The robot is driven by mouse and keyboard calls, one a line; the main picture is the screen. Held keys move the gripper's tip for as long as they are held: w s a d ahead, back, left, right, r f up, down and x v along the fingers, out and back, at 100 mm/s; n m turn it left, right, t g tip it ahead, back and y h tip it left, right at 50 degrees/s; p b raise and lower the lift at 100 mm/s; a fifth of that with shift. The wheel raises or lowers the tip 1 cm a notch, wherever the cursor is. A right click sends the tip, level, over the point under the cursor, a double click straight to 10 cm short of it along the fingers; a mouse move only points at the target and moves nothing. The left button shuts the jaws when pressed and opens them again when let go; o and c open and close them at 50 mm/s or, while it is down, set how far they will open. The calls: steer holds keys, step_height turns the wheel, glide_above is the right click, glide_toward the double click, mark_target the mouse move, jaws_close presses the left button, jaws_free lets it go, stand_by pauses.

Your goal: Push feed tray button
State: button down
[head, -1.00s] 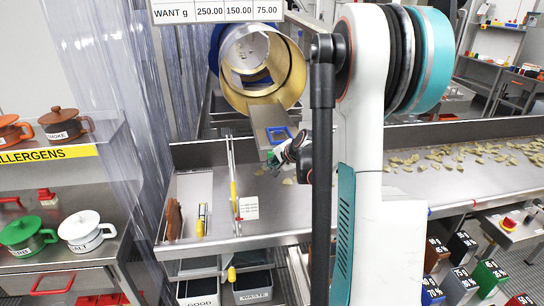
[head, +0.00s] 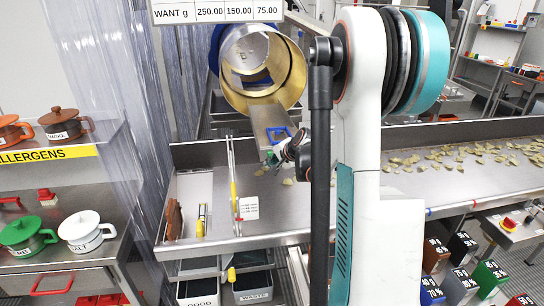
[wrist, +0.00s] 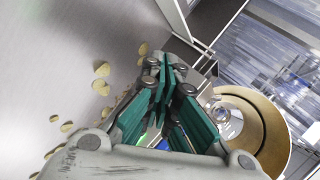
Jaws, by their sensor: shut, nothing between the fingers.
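The feed tray (head: 268,120) is a grey metal chute that slopes out of the mouth of the gold-rimmed drum (head: 292,82). A blue frame (head: 278,135) sits at its lower end. My gripper (head: 275,158) is beside this lower end, above the steel table, partly hidden by my arm. In the wrist view my gripper (wrist: 165,65) is shut and empty, its green fingers together. Small blue and green patches show behind the fingers, mostly covered. I cannot make out the button clearly, nor whether the gripper touches anything. The drum's gold rim (wrist: 262,125) is at the right there.
The steel table (head: 330,205) carries scattered chips (head: 470,150), mostly at the right. A thin upright rod with yellow parts (head: 234,190) stands left of my gripper. Bins (head: 253,285) are below the table. Clear plastic strips (head: 105,110) hang at the left, beside the pot shelves.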

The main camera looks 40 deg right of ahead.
steer(key=shift+w, duration=0.1)
stand_by(0.6)
steer(key=shift+w+d, duration=0.25)
steer(key=shift+w, duration=0.15)
stand_by(0.5)
steer(key=shift+s+a+b, duration=0.25)
steer(key=shift+s+b, duration=0.05)
steer(key=shift+s, duration=0.25)
steer(key=s+a, duration=0.3)
steer(key=s, duration=0.2)
stand_by(0.5)
steer(key=shift+a, duration=0.1)
stand_by(0.3)
